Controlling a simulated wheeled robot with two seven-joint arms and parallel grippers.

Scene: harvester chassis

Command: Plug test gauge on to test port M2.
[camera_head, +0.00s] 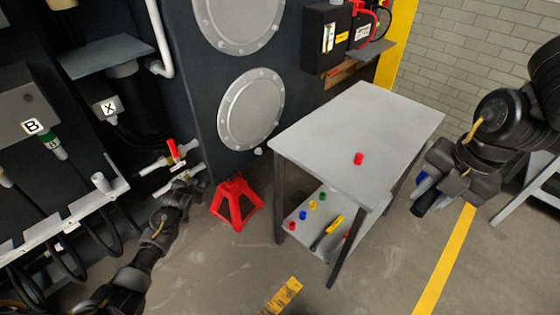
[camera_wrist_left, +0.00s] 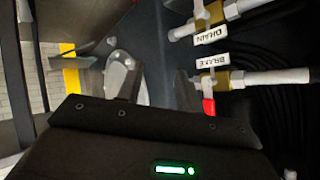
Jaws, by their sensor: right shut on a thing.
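My right gripper (camera_head: 432,186) is at the right, above the floor beside the table. It is shut on a dark object with a blue part (camera_head: 423,183), which my gripper mostly hides; I cannot tell for sure that it is the test gauge. My left gripper (camera_head: 188,188) is low in front of the dark chassis, just below the valve with the red handle (camera_head: 173,150). I cannot tell whether its jaws are open. In the left wrist view, pipe fittings labelled DRAIN (camera_wrist_left: 211,35) and BRAKE (camera_wrist_left: 212,60) show. I cannot make out a port labelled M2.
A grey table (camera_head: 350,125) carries a red cap (camera_head: 358,158); its lower shelf holds several coloured caps and a yellow-black tool (camera_head: 327,233). A red stand (camera_head: 237,203) is on the floor by the chassis. Hoses and a rail (camera_head: 60,222) fill the left.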

